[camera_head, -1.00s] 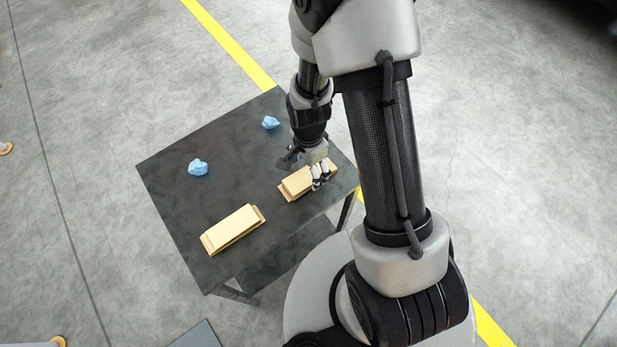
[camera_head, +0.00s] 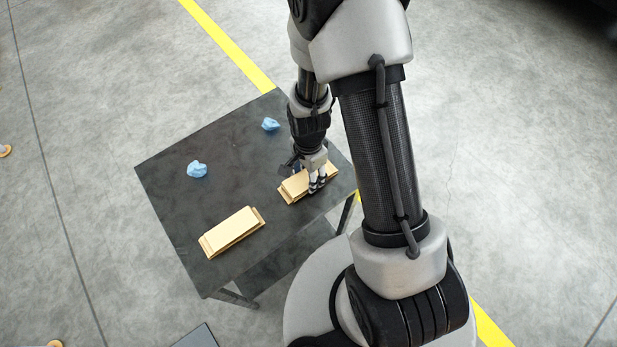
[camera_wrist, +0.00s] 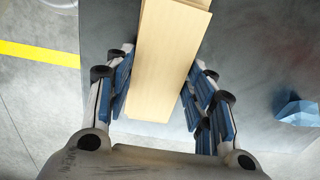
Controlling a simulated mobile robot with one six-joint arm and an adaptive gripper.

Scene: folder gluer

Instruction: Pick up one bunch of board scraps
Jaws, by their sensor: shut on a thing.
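Two bunches of tan board scraps lie on the dark table (camera_head: 225,180). One bunch (camera_head: 232,231) lies free near the table's front left edge. The other bunch (camera_head: 294,187) lies near the right edge, under my gripper (camera_head: 317,186). In the wrist view this bunch (camera_wrist: 165,60) runs between the blue-padded fingers of my gripper (camera_wrist: 158,98), one row on each side. My gripper is shut on it. The bunch appears to rest on the table still. The fingers and wrist hide part of it in the head view.
Two crumpled blue lumps lie on the table, one at the left (camera_head: 197,169) and one at the back (camera_head: 270,124). The blue lump (camera_wrist: 297,109) at right also shows in the wrist view. A yellow floor line (camera_head: 235,50) runs behind the table. The table's middle is bare.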

